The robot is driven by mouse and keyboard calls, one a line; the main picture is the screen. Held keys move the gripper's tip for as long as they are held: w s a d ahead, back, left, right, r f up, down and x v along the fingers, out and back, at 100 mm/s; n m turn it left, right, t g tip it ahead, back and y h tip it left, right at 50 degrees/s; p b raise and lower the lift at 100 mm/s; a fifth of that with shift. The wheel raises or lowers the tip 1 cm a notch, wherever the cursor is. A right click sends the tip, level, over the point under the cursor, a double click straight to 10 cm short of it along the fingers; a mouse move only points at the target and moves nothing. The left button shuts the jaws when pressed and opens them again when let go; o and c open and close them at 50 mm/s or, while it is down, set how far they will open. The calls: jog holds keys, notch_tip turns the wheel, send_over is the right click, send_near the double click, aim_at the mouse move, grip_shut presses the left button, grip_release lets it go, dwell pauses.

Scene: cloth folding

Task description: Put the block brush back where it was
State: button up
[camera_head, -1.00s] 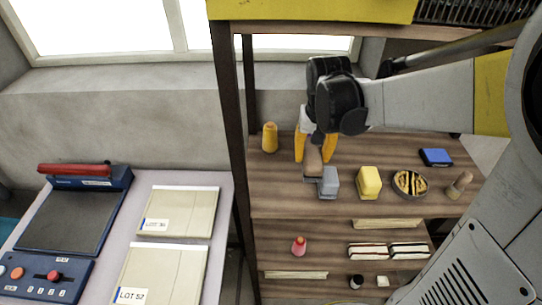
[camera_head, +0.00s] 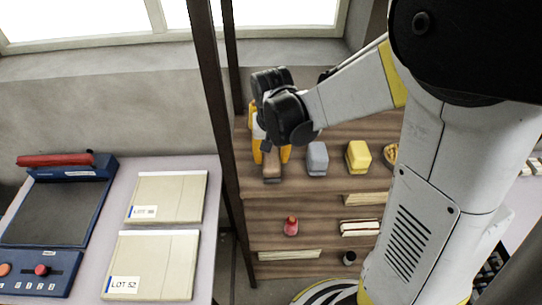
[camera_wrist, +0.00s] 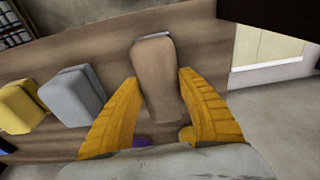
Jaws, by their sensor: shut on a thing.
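The block brush (camera_head: 272,168) has a brown, rounded wooden back, with a thin grey edge at its far end in the wrist view (camera_wrist: 158,70). My gripper (camera_head: 271,152) is shut on it, a yellow finger on each side. In the wrist view my gripper (camera_wrist: 160,105) has the brush between its fingers, its far end sticking out past them. The brush is at the left of the wooden shelf top (camera_head: 252,185), left of a grey block (camera_head: 317,160). I cannot tell whether it touches the shelf.
A yellow block (camera_head: 358,157) stands right of the grey block, and a round dish (camera_head: 390,155) is partly hidden by my arm. A dark shelf post (camera_head: 218,120) rises close to the left of my gripper. A red bottle (camera_head: 291,226) stands one shelf lower.

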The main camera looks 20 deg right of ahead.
jog(key=shift+f, duration=0.15)
jog(key=o, duration=1.1)
jog(key=shift+c, duration=0.2)
jog(key=r+p, duration=0.1)
jog(key=r, duration=0.6)
jog(key=s+r+p, duration=0.1)
jog(key=r, duration=0.3)
jog(key=shift+s+a+r+p, duration=0.1)
jog(key=shift+a+r+p, duration=0.15)
jog(key=shift+p, duration=0.1)
jog(key=r, duration=0.1)
jog(key=n+t, duration=0.3)
jog(key=t, duration=0.2)
send_near(272, 158)
jog(key=s+f+v, duration=0.1)
jog(key=v, duration=0.6)
jog(key=shift+s+d+r+n+t, duration=0.35)
jog(key=shift+s+d+t, duration=0.1)
jog(key=shift+d, duration=0.1)
